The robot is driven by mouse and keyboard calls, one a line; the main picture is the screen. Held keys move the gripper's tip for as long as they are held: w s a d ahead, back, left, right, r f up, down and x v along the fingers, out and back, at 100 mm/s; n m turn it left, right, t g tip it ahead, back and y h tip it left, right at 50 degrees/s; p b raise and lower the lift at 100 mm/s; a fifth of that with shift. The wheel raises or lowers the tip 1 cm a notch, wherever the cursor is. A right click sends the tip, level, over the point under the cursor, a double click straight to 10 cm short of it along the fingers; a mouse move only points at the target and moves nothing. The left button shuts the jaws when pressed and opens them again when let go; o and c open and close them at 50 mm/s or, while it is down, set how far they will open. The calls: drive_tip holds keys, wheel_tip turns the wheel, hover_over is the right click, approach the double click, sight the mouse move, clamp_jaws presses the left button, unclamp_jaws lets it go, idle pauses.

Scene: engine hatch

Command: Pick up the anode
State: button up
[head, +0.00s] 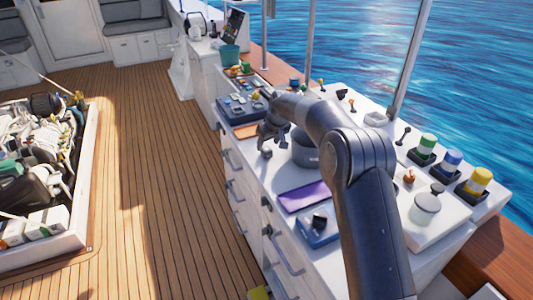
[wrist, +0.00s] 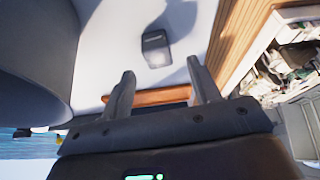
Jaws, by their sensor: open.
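A small grey block, which looks like the anode (wrist: 155,48), lies on the white counter (wrist: 105,30) in the wrist view, with a paler top face. It sits beyond my fingertips, roughly centred between them, and nothing touches it. My gripper (wrist: 161,82) is open and empty, with its two dark fingers apart. In the head view my gripper (head: 273,134) hangs low over the counter's near edge, left of a dark round pot (head: 306,148). A small grey shape just below it, likely the anode (head: 266,152), is partly hard to make out.
The dark pot stands close beside the gripper. A purple tray (head: 303,196) and a blue box (head: 318,228) lie nearer on the counter. An orange board (head: 244,131) lies behind. The open hatch (head: 82,205) with engine parts is across the deck at left.

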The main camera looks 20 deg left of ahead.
sight(267, 149)
drive_tip(key=x, duration=0.4)
drive_tip(key=shift+d+f, duration=0.2)
drive_tip(key=shift+f, duration=0.15)
drive_tip(key=shift+c, duration=0.4)
clamp_jaws()
